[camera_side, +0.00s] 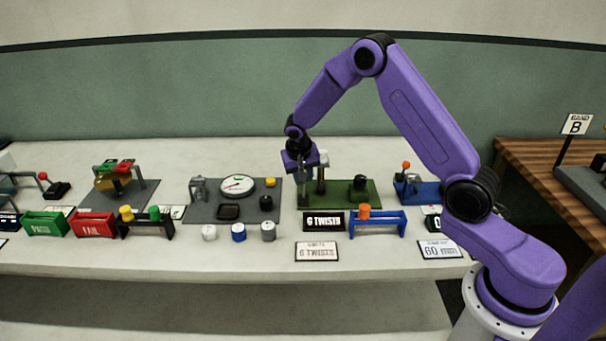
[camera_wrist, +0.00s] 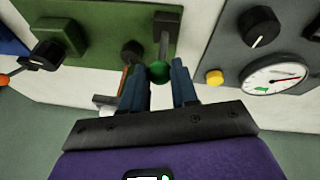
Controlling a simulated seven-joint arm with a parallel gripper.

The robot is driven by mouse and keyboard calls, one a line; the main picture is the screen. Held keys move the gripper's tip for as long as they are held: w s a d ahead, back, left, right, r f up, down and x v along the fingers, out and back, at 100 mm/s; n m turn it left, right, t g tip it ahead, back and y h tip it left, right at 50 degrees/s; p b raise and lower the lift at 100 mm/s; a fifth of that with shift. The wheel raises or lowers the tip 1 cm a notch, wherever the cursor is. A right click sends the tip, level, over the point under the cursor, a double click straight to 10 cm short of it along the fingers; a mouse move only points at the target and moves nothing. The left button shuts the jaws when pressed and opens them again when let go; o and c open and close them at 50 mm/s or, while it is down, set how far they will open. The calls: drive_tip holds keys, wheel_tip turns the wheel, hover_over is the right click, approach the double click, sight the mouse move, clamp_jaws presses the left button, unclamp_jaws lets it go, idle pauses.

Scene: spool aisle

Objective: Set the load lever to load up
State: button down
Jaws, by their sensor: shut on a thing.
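The load lever (camera_wrist: 164,45) is a thin grey stalk with a green ball knob (camera_wrist: 158,72), on a dark bracket at the edge of the green board (camera_wrist: 90,25). In the wrist view my gripper (camera_wrist: 166,75) has its two blue fingers on either side of the green knob, shut on it. In the side view my gripper (camera_side: 303,177) points down at the left end of the green board (camera_side: 340,198). The fingers hide the knob there. Which lever position is load up cannot be read in these views.
A post with a pale top (camera_side: 323,168) stands right beside my gripper, and a black knob (camera_side: 360,182) sits farther right on the board. A gauge panel (camera_side: 215,212) lies to the left.

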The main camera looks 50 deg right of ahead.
sight(304, 187)
drive_tip(key=shift+s+a+f+t+h, duration=0.15)
drive_tip(key=shift+s+a+t+h, duration=0.75)
drive_tip(key=shift+t+h, duration=0.4)
drive_tip(key=shift+s+a+f+t+h, duration=0.15)
drive_tip(key=shift+s+a+t+h, duration=0.15)
drive_tip(key=shift+t+h, duration=0.2)
drive_tip(key=shift+s+a+f+t+h, duration=0.15)
drive_tip(key=shift+a+t+h, duration=0.15)
drive_tip(key=shift+t+h, duration=0.15)
drive_tip(key=c, duration=1.1)
unclamp_jaws()
drive_tip(key=shift+s+f, duration=0.1)
drive_tip(key=shift+c, duration=0.2)
drive_tip(key=v, duration=1.7)
drive_tip(key=shift+a, duration=0.35)
drive_tip(key=shift+s, duration=0.2)
